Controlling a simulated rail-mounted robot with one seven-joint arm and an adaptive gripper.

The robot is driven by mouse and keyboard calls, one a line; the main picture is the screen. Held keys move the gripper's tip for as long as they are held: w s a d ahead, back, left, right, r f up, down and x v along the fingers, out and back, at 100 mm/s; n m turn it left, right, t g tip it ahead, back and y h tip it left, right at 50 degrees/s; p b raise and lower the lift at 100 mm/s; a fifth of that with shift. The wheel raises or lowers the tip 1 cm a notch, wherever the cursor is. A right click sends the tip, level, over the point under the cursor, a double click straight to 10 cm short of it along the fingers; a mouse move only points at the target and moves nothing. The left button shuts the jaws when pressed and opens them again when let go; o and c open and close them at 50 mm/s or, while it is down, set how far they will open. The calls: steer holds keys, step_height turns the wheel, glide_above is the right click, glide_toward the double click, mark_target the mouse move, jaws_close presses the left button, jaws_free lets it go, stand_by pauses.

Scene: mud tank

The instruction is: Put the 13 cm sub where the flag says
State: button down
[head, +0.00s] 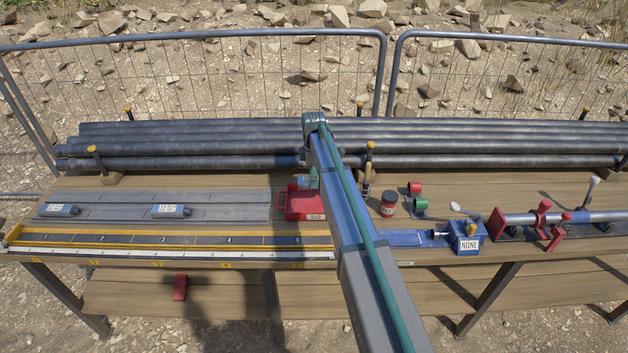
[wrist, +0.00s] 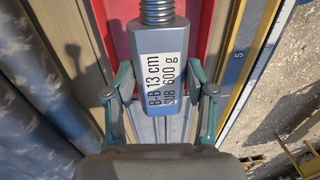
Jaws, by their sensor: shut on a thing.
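The 13 cm sub (wrist: 158,45) is a blue-grey block with a threaded end and a white label reading "B-B 13 cm SUB 600 g". My gripper (wrist: 160,85) is shut on it, one teal finger on each side. In the wrist view the red tray (wrist: 112,22) lies beyond the sub; whether they touch I cannot tell. In the head view my arm hides most of the gripper and the sub. The red tray (head: 295,206) there has a label that seems to read "BAD". A blue block (head: 460,230) to the right bears a white flag (head: 469,245) reading "NONE".
Two labelled subs (head: 60,210) (head: 171,211) lie on the grey rack (head: 110,198) at left. A yellow-edged ruler bed (head: 120,239) runs along the front. Long pipes (head: 200,145) lie behind. A red-lidded jar (head: 388,204) and a clamped bar (head: 530,218) are at right.

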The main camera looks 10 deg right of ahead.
steer(key=shift+f+b, duration=1.75)
steer(key=shift+f, duration=2.4)
steer(key=shift+f, duration=0.3)
steer(key=shift+c, duration=1.4)
jaws_free()
steer(key=shift+o, duration=1.4)
steer(key=shift+r+p, duration=1.4)
steer(key=shift+r, duration=2.1)
